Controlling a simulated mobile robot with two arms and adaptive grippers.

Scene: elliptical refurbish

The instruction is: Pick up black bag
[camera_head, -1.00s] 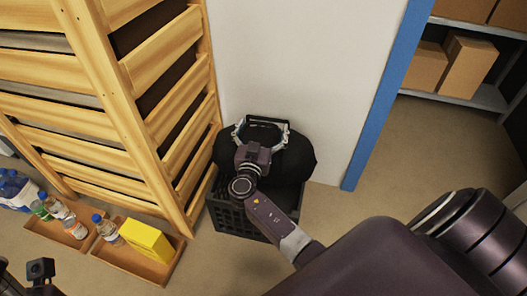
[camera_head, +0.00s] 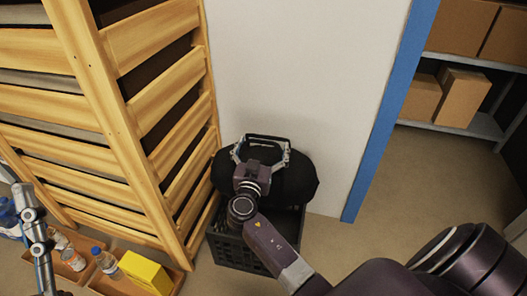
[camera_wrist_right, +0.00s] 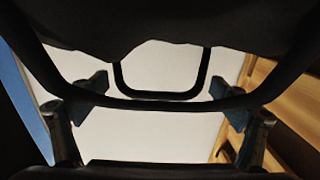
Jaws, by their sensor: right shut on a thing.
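The black bag (camera_head: 292,184) is a dark, rounded bag at the middle of the head view. It is at the top of a dark plastic crate (camera_head: 232,251); whether it touches the crate cannot be told. My right gripper (camera_head: 261,150) is over the top of the bag, shut on it. In the right wrist view, the gripper's fingers (camera_wrist_right: 160,95) stand on either side with dark handle loops (camera_wrist_right: 160,96) crossing between them, and the bag's dark body fills the top. My left gripper (camera_head: 32,222) shows at the left edge, away from the bag; its jaws are unclear.
A wooden slatted rack (camera_head: 150,130) stands close on the left of the crate. A white wall (camera_head: 300,80) with a blue edge (camera_head: 385,120) is behind. Bins with bottles (camera_head: 107,262) and a yellow box (camera_head: 146,273) lie low left. Shelves with cartons (camera_head: 462,95) are right.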

